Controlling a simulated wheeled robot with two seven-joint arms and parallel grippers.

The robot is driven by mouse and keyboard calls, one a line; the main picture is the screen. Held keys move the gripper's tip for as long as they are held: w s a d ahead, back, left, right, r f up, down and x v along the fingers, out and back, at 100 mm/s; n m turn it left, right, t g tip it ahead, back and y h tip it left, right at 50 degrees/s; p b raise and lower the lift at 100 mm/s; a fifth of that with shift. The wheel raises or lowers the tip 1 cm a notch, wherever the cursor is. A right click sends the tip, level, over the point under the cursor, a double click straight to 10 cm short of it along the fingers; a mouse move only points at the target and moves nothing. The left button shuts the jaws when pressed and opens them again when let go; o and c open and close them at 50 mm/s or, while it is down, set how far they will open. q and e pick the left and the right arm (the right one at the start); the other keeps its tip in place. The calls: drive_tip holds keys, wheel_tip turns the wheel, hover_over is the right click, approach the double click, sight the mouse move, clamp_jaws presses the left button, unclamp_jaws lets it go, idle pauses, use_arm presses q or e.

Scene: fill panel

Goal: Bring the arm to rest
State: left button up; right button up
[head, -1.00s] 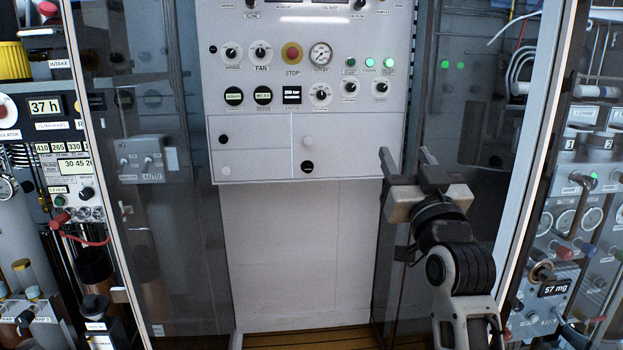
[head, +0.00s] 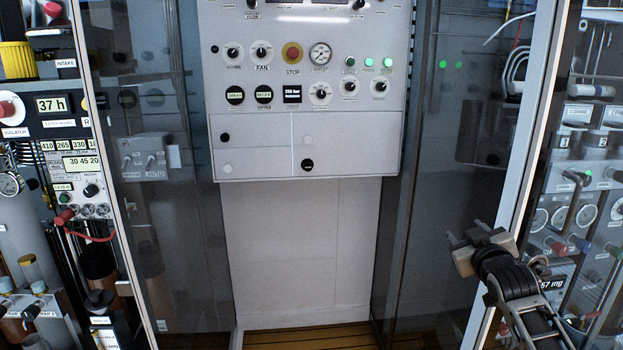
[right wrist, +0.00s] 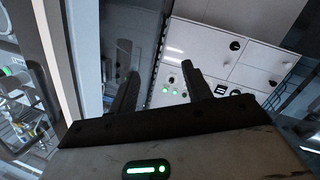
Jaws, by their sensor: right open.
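My right gripper (head: 468,238) is at the lower right of the head view, in front of the right glass door's frame and well apart from the panel. Its jaws are open and nothing is between them. In the right wrist view its two dark fingers (right wrist: 158,92) stand apart, with the panel beyond them. The white fill panel (head: 345,130) hangs in the middle of the head view, with knobs, a red stop button (head: 293,52), a round gauge (head: 320,54) and green lamps. My left gripper is not in view.
Glass doors with pale frames stand on both sides, the right frame (head: 535,130) close to my right arm. Equipment racks with gauges and knobs fill the far left (head: 75,165) and far right (head: 590,180). The space below the panel, before the white wall (head: 295,250), is clear.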

drive_tip(key=s+a+f+g+y, duration=0.1)
drive_tip(key=s+a+f, duration=0.1)
drive_tip(key=s+f, duration=0.35)
drive_tip(key=s+a+f+g, duration=0.1)
drive_tip(key=s+a+f, duration=0.15)
drive_tip(key=f, duration=0.55)
drive_tip(key=s+a+f+g+y, duration=0.1)
drive_tip(key=s+a+f, duration=0.3)
drive_tip(key=s, duration=0.6)
drive_tip(key=s+a+f+m+g+y, duration=0.1)
drive_tip(key=s+a+f, duration=0.4)
drive_tip(key=s, duration=0.5)
drive_tip(key=s+a+f+g+y, duration=0.1)
drive_tip(key=s+a+f, duration=0.3)
drive_tip(key=s, duration=0.6)
drive_tip(key=shift+s+a+f+g, duration=0.15)
drive_tip(key=shift+s+f+g, duration=0.1)
drive_tip(key=shift+f+g, duration=0.65)
clamp_jaws()
